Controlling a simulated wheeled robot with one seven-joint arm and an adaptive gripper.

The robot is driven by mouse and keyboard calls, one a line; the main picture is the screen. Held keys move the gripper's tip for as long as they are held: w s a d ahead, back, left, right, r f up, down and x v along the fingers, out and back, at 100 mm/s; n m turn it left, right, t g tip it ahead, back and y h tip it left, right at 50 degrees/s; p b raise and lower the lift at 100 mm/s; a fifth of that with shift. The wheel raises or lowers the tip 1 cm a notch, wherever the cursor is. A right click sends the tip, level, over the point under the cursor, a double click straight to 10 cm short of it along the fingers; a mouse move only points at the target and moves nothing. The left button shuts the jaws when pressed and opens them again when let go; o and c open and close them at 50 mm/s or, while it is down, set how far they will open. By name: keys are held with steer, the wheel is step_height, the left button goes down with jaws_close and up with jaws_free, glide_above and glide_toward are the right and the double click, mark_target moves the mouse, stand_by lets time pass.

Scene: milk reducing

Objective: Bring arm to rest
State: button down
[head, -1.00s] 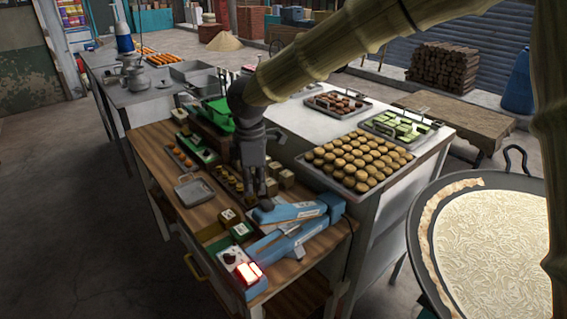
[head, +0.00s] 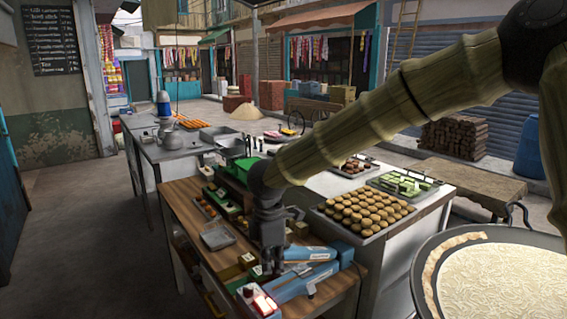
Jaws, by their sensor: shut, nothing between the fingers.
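My arm reaches in from the right edge of the head view and slopes down to the left. My gripper (head: 272,262) hangs at its end, pointing down over the wooden worktable (head: 183,205). The gripper is shut, and its fingers look small and dark here. It is close above or beside the blue devices (head: 306,283); I cannot tell whether it touches them. The arm hides part of the tables behind it.
A tray of round brown sweets (head: 360,212) and a tray of green pieces (head: 405,184) lie on the white counter to the right. A large pan (head: 417,282) of pale food stands at the lower right.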

steer(key=d+f+n+t+h+b, duration=0.1)
steer(key=d+f+n+h, duration=0.1)
steer(key=d+f+n, duration=0.7)
steer(key=d+f+n+t+h+b, duration=0.15)
steer(key=d+f+n, duration=0.3)
steer(key=f, duration=0.85)
steer(key=s+d+f+n+b, duration=0.1)
steer(key=s+d+f+n, duration=0.25)
steer(key=f+n, duration=0.3)
steer(key=s+d+f+n+b, duration=0.1)
steer(key=s+d+f+n, duration=0.25)
steer(key=f+n, duration=0.35)
steer(key=s+d+f+n+y+b, duration=0.15)
steer(key=s+d+f+n, duration=0.25)
steer(key=s+f+n, duration=0.8)
steer(key=s+f+n+g+y, duration=0.1)
steer(key=s+f+n, duration=0.1)
steer(key=s+n, duration=0.4)
steer(key=s+f+n+g+y+b, duration=0.1)
steer(key=s+f+n, duration=0.1)
steer(key=s+n, duration=0.4)
steer(key=shift+s+d+f+n+g, duration=0.35)
steer(key=shift+s+d, duration=0.1)
steer(key=shift+s, duration=1.95)
